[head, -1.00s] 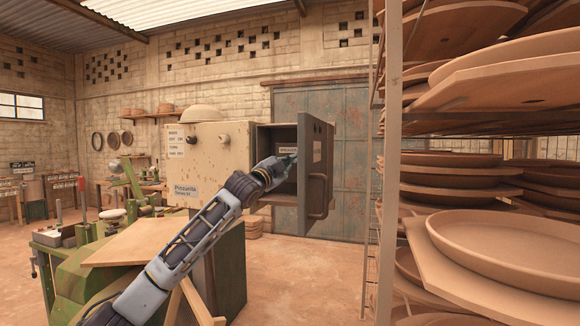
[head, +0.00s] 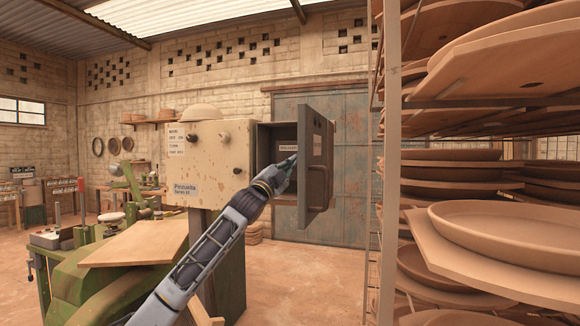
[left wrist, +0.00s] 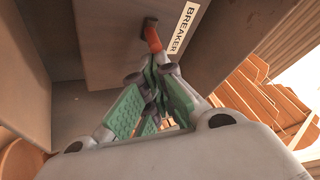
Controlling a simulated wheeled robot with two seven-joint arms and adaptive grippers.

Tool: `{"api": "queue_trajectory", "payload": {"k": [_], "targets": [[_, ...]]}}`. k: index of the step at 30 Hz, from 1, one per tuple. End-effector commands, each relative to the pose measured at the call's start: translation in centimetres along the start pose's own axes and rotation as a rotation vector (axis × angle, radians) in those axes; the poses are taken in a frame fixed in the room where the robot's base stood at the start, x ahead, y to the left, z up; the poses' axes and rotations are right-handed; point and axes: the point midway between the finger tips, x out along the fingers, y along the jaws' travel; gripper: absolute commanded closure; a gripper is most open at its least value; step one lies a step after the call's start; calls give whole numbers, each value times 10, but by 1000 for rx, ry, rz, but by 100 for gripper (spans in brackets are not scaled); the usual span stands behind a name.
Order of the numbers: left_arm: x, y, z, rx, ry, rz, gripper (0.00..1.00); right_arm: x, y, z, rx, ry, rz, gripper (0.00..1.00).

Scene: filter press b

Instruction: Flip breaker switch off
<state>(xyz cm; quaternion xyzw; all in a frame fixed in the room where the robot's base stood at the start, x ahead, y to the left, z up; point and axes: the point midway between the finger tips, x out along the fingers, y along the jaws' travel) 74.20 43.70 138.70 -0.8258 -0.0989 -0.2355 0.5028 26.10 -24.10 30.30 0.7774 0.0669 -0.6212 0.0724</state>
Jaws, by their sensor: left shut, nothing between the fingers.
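The breaker switch (left wrist: 151,36) has an orange-red handle on a dark mount and shows in the left wrist view, beside a white label reading BREAKER (left wrist: 180,32). It sits inside the open grey electrical box (head: 265,150); in the head view my gripper and arm hide it. My left gripper (head: 292,160) reaches into the box opening. In the left wrist view its green-padded fingers (left wrist: 152,72) are shut and empty, with the tips close to the handle's lower end. I cannot tell whether they touch it. My right gripper is not in view.
The box door (head: 316,160) stands open just right of my left gripper. A beige cabinet (head: 212,165) adjoins the box on the left. A tall rack of clay plates (head: 480,225) fills the right side. A wooden board (head: 140,243) lies at lower left.

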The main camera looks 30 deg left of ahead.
Motion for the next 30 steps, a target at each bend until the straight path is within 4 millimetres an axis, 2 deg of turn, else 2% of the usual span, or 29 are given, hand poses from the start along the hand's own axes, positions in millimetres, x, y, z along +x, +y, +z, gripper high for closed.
{"api": "queue_trajectory", "payload": {"k": [11,26,30], "targets": [[-2,5,4,19,38,-55,100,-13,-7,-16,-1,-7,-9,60],[0,3,2,19,38,-55,100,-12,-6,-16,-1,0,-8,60],[2,2,0,19,38,-55,100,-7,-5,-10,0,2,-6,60]]}}
